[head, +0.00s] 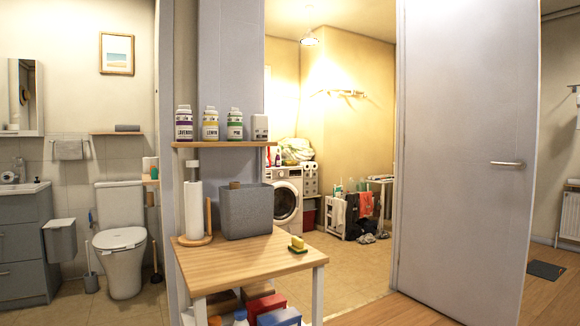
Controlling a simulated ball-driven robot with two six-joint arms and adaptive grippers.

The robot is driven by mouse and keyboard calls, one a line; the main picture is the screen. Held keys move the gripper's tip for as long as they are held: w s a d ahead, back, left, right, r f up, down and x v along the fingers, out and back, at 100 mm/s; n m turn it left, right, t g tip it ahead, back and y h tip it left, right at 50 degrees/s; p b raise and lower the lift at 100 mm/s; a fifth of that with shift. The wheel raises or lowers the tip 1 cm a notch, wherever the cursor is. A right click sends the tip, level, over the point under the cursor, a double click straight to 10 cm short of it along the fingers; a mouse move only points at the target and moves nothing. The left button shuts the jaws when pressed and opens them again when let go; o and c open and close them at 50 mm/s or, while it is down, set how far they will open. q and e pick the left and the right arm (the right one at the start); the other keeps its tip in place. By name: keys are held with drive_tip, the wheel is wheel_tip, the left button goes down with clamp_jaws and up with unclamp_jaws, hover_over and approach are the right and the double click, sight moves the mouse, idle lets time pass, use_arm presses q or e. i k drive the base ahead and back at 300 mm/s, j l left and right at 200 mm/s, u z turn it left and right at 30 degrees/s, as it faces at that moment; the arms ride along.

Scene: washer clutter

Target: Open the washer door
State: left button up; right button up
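The washer (287,190) is a white front-loader in the far room, seen through the doorway. Its round dark door (285,204) looks shut. The washer's left part is hidden behind the grey bin and the wall edge. Cloths and bottles lie on top of it. Neither of my grippers shows in the head view, so nothing of their state or hold can be seen.
A wooden table (250,262) with a grey bin (246,210), paper towel roll (195,208) and sponge (297,244) stands in front. A large grey door (463,160) stands right of the doorway. Tiled floor (345,270) between them is clear. A drying rack (338,212) stands beyond.

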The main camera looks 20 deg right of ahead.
sight(279, 186)
drive_tip(key=i+l+z, duration=0.3)
drive_tip(key=z, duration=0.2)
drive_tip(key=i+l+z, duration=0.35)
drive_tip(key=z, duration=0.15)
drive_tip(key=i+l+z, duration=0.1)
drive_tip(key=i+z, duration=1.35)
drive_tip(key=i, duration=0.45)
drive_tip(key=i+u, duration=0.95)
drive_tip(key=i+j+u, duration=0.15)
drive_tip(key=i+u, duration=0.45)
drive_tip(key=u, duration=0.2)
drive_tip(key=i+u, duration=0.3)
drive_tip(key=u, duration=0.15)
drive_tip(key=i+u, duration=0.15)
drive_tip(key=i, duration=1.45)
drive_tip(key=i+z, duration=0.1)
drive_tip(key=i, duration=0.9)
drive_tip(key=i+j+z, duration=0.15)
drive_tip(key=i, duration=0.85)
